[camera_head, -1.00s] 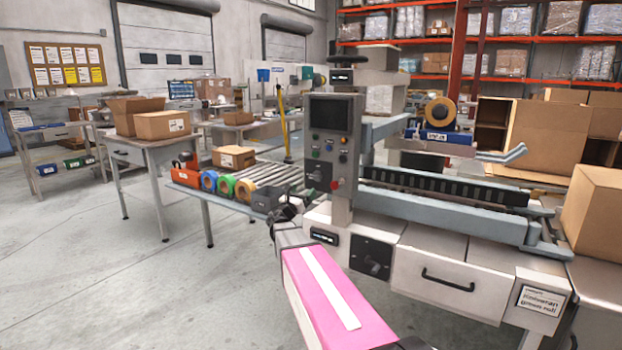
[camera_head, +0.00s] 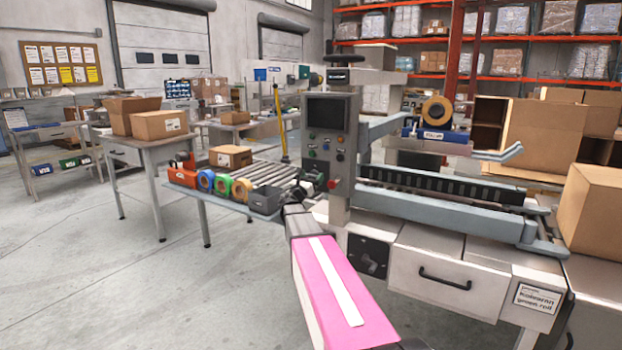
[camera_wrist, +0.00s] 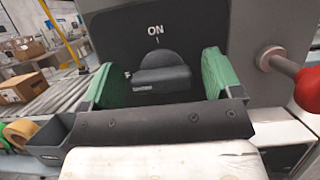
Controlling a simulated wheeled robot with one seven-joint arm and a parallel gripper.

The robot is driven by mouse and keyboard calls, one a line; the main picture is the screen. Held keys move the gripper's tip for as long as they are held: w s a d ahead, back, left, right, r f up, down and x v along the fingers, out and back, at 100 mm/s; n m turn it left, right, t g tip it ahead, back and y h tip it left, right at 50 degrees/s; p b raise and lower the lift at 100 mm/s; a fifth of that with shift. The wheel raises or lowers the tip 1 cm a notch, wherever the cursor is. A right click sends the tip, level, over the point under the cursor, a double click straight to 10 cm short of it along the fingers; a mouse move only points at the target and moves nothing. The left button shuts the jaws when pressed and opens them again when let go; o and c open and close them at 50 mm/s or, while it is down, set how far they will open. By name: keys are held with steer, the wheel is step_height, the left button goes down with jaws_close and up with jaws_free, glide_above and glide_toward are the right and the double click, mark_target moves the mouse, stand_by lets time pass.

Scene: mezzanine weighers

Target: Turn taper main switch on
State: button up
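The taper (camera_head: 455,262) stands at centre right, with an upright control panel (camera_head: 327,122). In the wrist view, the main switch is a dark rotary knob (camera_wrist: 160,76) on a black plate (camera_wrist: 200,28), below a white "ON" mark and tick. Its grip bar lies roughly across the picture, not in line with the tick. My gripper (camera_wrist: 160,78) is open, with one green-padded finger on each side of the knob; whether they touch it I cannot tell. In the head view my gripper (camera_head: 308,186) is at the panel's lower left and largely hides the switch.
A red knob on a metal stem (camera_wrist: 306,88) sticks out close to my right finger. A grey bin (camera_wrist: 48,138) and tape rolls (camera_wrist: 20,132) lie to the left by the roller conveyor (camera_wrist: 62,92). A carton (camera_head: 592,212) stands at the right.

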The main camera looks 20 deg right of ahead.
steer(key=c, duration=0.7)
steer(key=shift+m+g+h, duration=0.3)
steer(key=shift+m, duration=0.3)
steer(key=m+g, duration=0.1)
steer(key=m, duration=0.2)
steer(key=m+g+h, duration=0.1)
steer(key=m, duration=0.1)
steer(key=shift+m+g, duration=0.4)
steer(key=m+g, duration=0.1)
steer(key=m, duration=0.2)
steer(key=m+g, duration=0.1)
steer(key=m, duration=0.2)
steer(key=shift+s+d+g, duration=0.1)
steer(key=shift+s+g, duration=0.05)
steer(key=shift+g, duration=0.25)
steer(key=m+g, duration=0.1)
steer(key=m, duration=0.4)
steer(key=shift+f+g, duration=0.15)
steer(key=shift+g, duration=0.25)
steer(key=shift+s+f+m+g+y, duration=0.1)
steer(key=shift+m+g+y, duration=0.3)
steer(key=shift+m, duration=0.65)
steer(key=shift+m+g+y, duration=0.2)
steer(key=shift+m+y, duration=0.3)
steer(key=shift+m, duration=0.85)
